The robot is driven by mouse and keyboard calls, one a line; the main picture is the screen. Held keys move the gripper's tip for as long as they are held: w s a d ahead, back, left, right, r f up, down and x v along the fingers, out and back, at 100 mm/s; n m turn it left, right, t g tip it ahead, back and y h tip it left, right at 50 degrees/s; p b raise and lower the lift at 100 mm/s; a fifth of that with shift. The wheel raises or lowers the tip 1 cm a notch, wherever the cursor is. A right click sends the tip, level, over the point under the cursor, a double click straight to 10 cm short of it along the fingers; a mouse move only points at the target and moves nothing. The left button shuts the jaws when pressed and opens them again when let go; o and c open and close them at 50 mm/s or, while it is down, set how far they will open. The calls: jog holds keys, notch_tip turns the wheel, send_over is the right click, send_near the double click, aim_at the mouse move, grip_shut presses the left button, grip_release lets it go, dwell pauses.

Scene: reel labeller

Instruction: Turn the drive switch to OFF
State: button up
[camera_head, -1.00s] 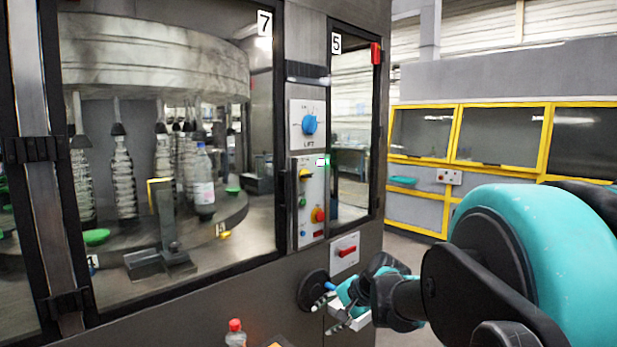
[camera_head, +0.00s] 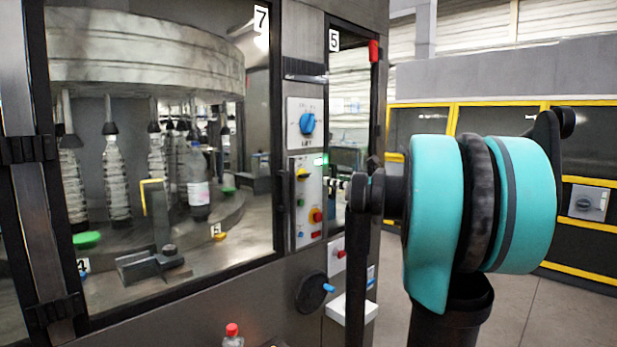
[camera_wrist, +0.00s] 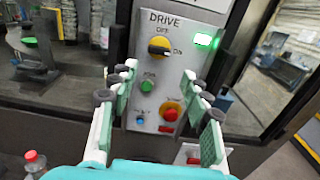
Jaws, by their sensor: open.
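The drive switch (camera_wrist: 159,47) is a yellow and black rotary knob under the DRIVE label on a grey panel (camera_wrist: 176,80). OFF is printed above it and ON to its right. Its dark grip lies roughly level, towards ON. A green lamp (camera_wrist: 203,39) glows to its right. In the head view the switch (camera_head: 303,174) shows left of my arm. My gripper (camera_wrist: 159,78) is open and empty, its fingers apart on either side of the panel's lower controls, with the switch showing just beyond the tips. In the head view it is mostly hidden behind my arm.
Below the switch are a green button (camera_wrist: 148,86), a small blue button (camera_wrist: 141,120) and a red knob on yellow (camera_wrist: 171,113). The blue LIFT dial (camera_head: 307,124) is above the panel. A black handwheel (camera_head: 311,293) juts out below. A red-capped bottle (camera_head: 233,336) stands low.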

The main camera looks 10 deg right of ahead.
aim_at(307, 175)
jog(key=x, duration=1.3)
jog(key=shift+a, duration=0.1)
jog(key=c, duration=0.9)
